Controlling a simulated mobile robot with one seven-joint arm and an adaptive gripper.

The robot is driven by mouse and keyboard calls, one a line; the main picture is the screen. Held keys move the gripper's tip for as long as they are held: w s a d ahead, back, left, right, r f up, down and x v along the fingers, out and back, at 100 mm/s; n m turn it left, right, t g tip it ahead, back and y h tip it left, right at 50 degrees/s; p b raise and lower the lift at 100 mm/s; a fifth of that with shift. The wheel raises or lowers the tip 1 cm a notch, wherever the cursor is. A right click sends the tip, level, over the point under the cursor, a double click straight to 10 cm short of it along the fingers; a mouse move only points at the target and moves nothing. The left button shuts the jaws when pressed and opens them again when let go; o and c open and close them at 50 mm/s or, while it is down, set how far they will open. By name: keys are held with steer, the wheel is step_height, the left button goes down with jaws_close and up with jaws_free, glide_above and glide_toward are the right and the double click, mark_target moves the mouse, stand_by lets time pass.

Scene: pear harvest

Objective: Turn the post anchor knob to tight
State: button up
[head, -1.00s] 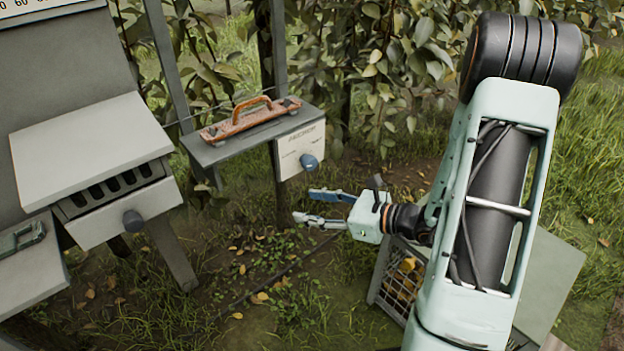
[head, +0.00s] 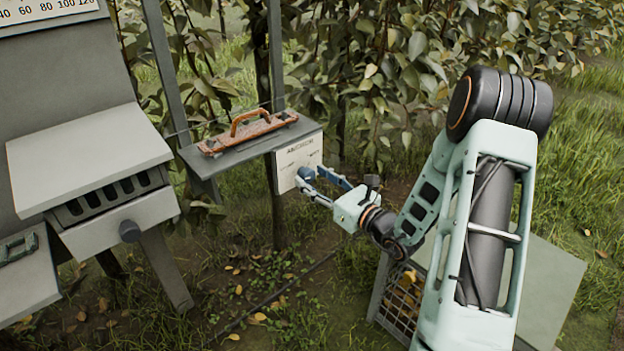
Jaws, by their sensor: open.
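The post anchor knob (head: 306,173) is a small blue-grey knob on the white labelled panel (head: 297,160) at the end of a grey shelf on the post. The knob's setting cannot be read.
An orange-handled tool (head: 248,133) lies on the grey shelf (head: 235,149). A crate with yellow fruit (head: 405,297) sits below my arm. Leafy branches hang behind.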

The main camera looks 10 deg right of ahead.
steer(key=shift+w+a, duration=0.3)
steer(key=shift+w, duration=0.15)
steer(key=c, duration=1.1)
steer(key=shift+c, duration=0.2)
